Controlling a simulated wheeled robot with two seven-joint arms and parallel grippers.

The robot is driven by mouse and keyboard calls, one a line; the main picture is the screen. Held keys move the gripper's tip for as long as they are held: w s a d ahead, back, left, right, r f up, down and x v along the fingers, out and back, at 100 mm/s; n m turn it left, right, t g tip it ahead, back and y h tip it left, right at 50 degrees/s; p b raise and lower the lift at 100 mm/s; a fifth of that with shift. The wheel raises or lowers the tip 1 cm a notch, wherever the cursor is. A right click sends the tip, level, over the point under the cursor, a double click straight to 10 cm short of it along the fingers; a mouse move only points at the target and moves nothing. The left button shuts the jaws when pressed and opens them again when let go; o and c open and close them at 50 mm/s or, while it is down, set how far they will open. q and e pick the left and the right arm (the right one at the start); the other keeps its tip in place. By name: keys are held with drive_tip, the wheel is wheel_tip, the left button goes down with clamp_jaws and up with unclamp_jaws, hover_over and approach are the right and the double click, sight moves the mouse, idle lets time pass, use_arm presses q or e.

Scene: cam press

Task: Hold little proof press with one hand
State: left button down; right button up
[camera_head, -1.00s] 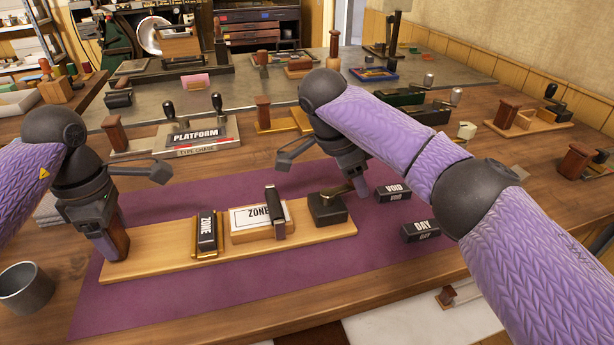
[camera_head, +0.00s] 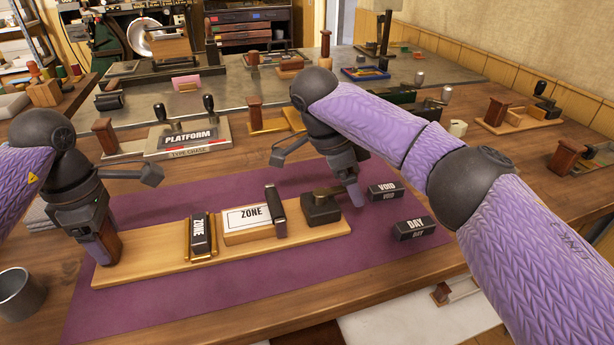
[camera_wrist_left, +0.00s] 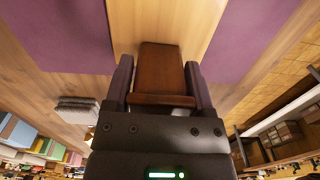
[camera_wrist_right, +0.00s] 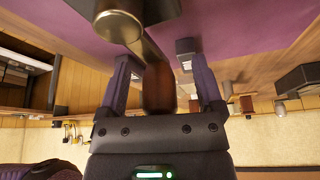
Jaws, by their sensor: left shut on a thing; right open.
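The little proof press is a long pale wooden board (camera_head: 150,270) on the purple mat. It carries a brown wooden grip (camera_head: 113,247) at its left end, a black ZONE type block (camera_head: 200,235) in a brass holder, a white ZONE card (camera_head: 245,216) and a black block (camera_head: 322,211) with a lever at its right end. My left gripper (camera_head: 100,250) is shut on the brown grip, also seen in the left wrist view (camera_wrist_left: 160,70). My right gripper (camera_head: 352,190) is open at the lever; in the right wrist view a brown lever handle (camera_wrist_right: 158,90) shows between its fingers.
The VOID (camera_head: 387,190) and DAY (camera_head: 414,229) blocks lie right of the press on the purple mat (camera_head: 300,295). A PLATFORM type chase (camera_head: 188,139) stands behind. A grey cup (camera_head: 20,292) is at front left. The mat in front of the board is clear.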

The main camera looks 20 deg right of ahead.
drive_tip(key=shift+r, duration=2.95)
drive_tip(key=v, duration=0.5)
